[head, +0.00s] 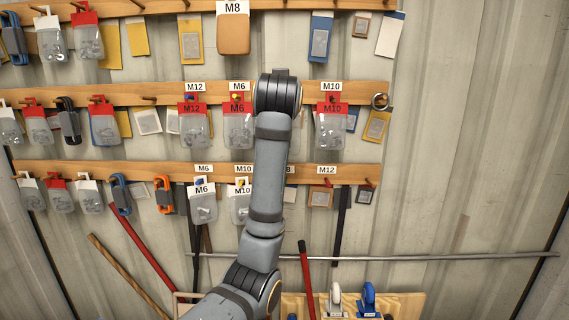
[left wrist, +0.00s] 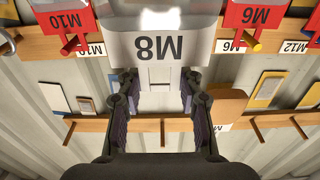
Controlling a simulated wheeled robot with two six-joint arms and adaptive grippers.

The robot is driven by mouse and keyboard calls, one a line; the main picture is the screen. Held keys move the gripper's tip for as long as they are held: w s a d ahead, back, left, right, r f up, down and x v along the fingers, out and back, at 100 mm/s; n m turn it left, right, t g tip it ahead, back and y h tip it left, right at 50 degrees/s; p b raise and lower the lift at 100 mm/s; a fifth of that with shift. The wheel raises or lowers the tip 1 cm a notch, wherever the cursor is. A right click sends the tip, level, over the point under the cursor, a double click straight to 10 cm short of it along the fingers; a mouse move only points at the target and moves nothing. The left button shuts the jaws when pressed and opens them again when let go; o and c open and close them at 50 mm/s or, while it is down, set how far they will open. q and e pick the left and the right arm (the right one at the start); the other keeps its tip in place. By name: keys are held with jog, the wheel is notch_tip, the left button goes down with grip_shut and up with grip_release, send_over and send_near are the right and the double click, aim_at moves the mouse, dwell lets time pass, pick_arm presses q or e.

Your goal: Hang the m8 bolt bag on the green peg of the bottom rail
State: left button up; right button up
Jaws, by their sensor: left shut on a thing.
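In the left wrist view, the M8 bag's white header card (left wrist: 158,46) reads upside down, with its clear pouch (left wrist: 150,10) at the top edge. My left gripper (left wrist: 157,95) is shut on the card, with a finger on each side. In the head view, my wrist hides the gripper and the bag. The bottom rail (head: 105,169) runs across the wall, with M6, M10 and M12 labels and a partly covered label ending in 8 (head: 290,169). I cannot see a green peg; my arm covers part of the rail there. My right gripper is not in view.
M6 (head: 204,203) and M10 (head: 240,205) bags hang on the bottom rail left of my arm. M12 (head: 192,125), M6 (head: 234,128) and M10 (head: 331,128) bags hang on the middle rail around my wrist. A brown pad (head: 233,35) hangs above.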

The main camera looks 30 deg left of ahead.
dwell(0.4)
pick_arm(q)
notch_tip(320, 180, down, 26)
jog(key=n+g+y+b, duration=0.3)
jog(key=y+b, duration=0.1)
jog(key=b, duration=0.4)
jog(key=shift+w+a+f+p, duration=0.1)
jog(key=shift+w+a+p, duration=0.15)
jog(key=shift+w+a, duration=0.7)
jog(key=shift+w+a+r+p, duration=0.1)
jog(key=shift+w+a+p, duration=0.3)
jog(key=shift+w, duration=0.95)
jog(key=shift+w+a+f+p, duration=0.15)
jog(key=shift+w+a, duration=0.6)
jog(key=shift+w, duration=0.4)
jog(key=shift+w+a+f, duration=0.15)
jog(key=shift+w+f, duration=0.05)
jog(key=shift+w+a+f+b, duration=0.1)
jog(key=shift+w+a+b, duration=0.1)
jog(key=shift+w+b, duration=0.25)
jog(key=shift+s, duration=0.1)
